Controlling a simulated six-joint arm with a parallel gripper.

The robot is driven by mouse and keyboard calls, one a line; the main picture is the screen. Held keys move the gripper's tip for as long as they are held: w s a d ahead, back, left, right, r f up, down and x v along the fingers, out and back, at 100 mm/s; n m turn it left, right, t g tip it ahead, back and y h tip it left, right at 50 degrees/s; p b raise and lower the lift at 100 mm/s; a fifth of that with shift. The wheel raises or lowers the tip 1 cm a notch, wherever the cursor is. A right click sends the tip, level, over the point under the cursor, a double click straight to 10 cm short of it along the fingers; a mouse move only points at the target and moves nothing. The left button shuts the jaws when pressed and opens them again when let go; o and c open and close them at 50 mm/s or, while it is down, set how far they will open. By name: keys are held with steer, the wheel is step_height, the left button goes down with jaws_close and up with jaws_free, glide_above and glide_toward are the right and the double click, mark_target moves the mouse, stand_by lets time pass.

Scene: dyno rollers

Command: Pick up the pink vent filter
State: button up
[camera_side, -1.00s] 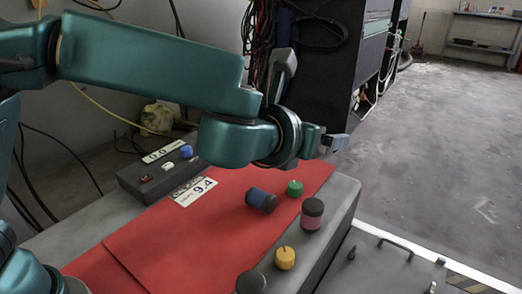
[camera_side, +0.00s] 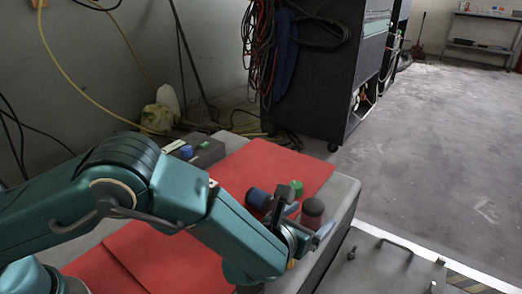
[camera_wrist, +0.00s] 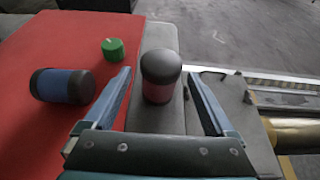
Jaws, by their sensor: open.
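The pink vent filter (camera_side: 311,215) is an upright cylinder with dark end caps and a pink band, on the grey strip beside the red mat. In the wrist view the filter (camera_wrist: 158,92) stands ahead of my gripper (camera_wrist: 158,76), between the lines of its two blue fingers, with a gap on each side. In the side view my gripper (camera_side: 322,236) is low, close to the filter and partly in front of it. The jaws are open and empty. I cannot tell whether the fingers overlap the filter in depth.
A blue-banded filter (camera_side: 258,199) lies on its side on the red mat (camera_side: 290,167). A green knob (camera_wrist: 113,48) stands near the mat's edge, left of the pink filter. A dark control box (camera_side: 207,150) is at the back. My arm hides the front of the bench.

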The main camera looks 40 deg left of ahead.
mark_target(317, 210)
steer(key=shift+x, duration=2.1)
steer(key=c, duration=1.3)
jaws_close()
steer(key=shift+r, duration=0.1)
